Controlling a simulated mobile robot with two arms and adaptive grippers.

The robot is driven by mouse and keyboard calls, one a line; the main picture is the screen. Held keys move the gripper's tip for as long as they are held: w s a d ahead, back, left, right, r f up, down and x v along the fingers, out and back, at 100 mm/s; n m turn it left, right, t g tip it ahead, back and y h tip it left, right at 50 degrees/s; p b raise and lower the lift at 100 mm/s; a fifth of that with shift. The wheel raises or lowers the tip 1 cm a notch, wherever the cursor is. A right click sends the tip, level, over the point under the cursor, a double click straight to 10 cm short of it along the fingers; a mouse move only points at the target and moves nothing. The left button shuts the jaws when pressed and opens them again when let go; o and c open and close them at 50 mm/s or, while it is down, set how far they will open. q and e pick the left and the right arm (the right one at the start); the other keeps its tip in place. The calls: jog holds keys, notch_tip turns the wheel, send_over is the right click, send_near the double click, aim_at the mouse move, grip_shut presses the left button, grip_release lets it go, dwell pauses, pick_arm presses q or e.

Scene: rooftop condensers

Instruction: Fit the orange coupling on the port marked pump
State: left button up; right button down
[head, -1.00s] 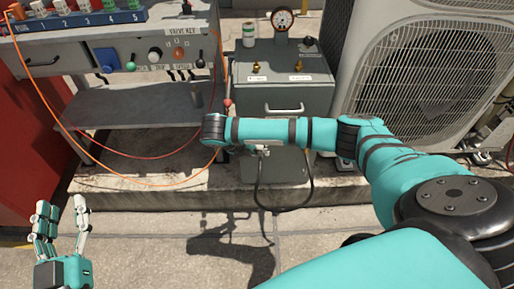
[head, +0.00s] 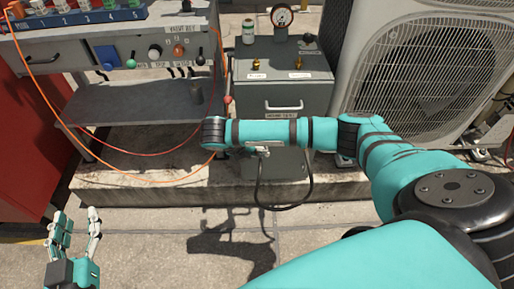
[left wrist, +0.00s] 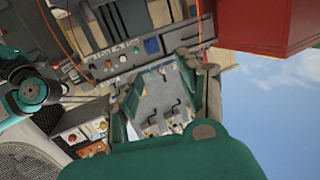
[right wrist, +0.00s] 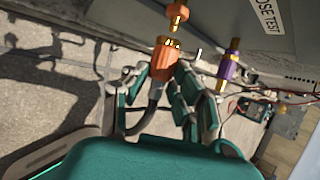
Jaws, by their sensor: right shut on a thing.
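An orange coupling (right wrist: 163,60) with a dark hose below it is held between the fingers of my right gripper (right wrist: 165,85), which is shut on it. Its brass tip points at a separate brass and orange fitting (right wrist: 177,15) just above, with a small apparent gap. My left gripper (head: 77,232) is open and empty, low at left.
A purple and brass fitting (right wrist: 230,66) is right of the coupling, near the box face. A grey bench (head: 140,105) with knobs stands at left, with orange cables hanging down. A large condenser (head: 425,75) stands at right. The paving in front is clear.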

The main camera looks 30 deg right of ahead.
jog(key=shift+s+a+p, duration=0.35)
jog(key=shift+s+a, duration=0.05)
jog(key=shift+s, duration=0.25)
pick_arm(q)
notch_tip(320, 180, down, 6)
jog(key=s+a+g+y, duration=0.1)
jog(key=s+g, duration=0.1)
jog(key=g, duration=0.1)
jog(key=shift+a+r+g, duration=0.15)
jog(key=shift+r+g, duration=0.05)
jog(key=shift+g, duration=0.1)
pick_arm(e)
jog(key=shift+s+a, duration=0.25)
jog(key=shift+s, duration=0.2)
jog(key=c, duration=1.6)
grip_release()
jog(key=c, duration=0.5)
pick_arm(q)
jog(key=shift+w+r, duration=0.1)
jog(key=shift+r, duration=0.1)
pick_arm(e)
grip_shut()
